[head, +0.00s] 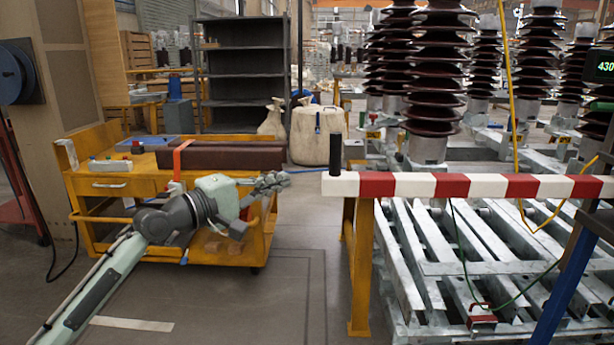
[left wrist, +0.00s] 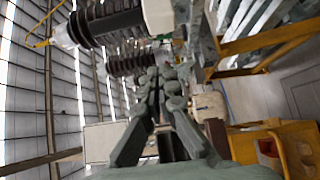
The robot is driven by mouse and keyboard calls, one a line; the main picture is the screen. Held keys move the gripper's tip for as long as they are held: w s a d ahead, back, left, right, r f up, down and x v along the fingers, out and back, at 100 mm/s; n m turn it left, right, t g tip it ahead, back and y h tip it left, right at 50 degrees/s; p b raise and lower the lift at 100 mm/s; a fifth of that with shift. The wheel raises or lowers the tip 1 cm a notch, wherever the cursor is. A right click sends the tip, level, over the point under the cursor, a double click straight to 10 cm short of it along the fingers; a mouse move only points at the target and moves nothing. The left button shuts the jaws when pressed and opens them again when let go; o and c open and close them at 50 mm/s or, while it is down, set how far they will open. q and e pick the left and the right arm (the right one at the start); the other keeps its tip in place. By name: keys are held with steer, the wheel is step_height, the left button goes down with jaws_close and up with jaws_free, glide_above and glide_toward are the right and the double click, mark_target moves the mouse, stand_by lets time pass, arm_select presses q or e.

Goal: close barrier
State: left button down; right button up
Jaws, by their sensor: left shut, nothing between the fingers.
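The barrier (head: 450,186) is a red and white striped bar. It lies level across the right half of the head view, in front of the frames. A black upright cylinder (head: 336,152) stands at its left end. A yellow post (head: 362,270) stands below that end. My left gripper (head: 280,181) is left of the bar's end, at about bar height in the picture, with a visible gap between them. Its fingers are shut and empty. They also show together in the left wrist view (left wrist: 158,85). My right gripper is not in view.
A yellow cart (head: 115,188) with a brown box (head: 235,156) stands behind my left arm. Galvanized frames (head: 440,260) with brown ribbed insulators (head: 433,70) fill the right side. A blue post (head: 565,285) is at lower right. Floor between cart and yellow post is clear.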

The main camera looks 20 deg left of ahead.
arm_select(q)
steer(key=w+d, duration=0.3)
steer(key=d, duration=0.2)
steer(key=shift+w+p, duration=0.25)
steer(key=shift+p, duration=0.2)
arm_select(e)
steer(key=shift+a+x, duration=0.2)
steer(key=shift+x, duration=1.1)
arm_select(q)
steer(key=shift+d, duration=0.1)
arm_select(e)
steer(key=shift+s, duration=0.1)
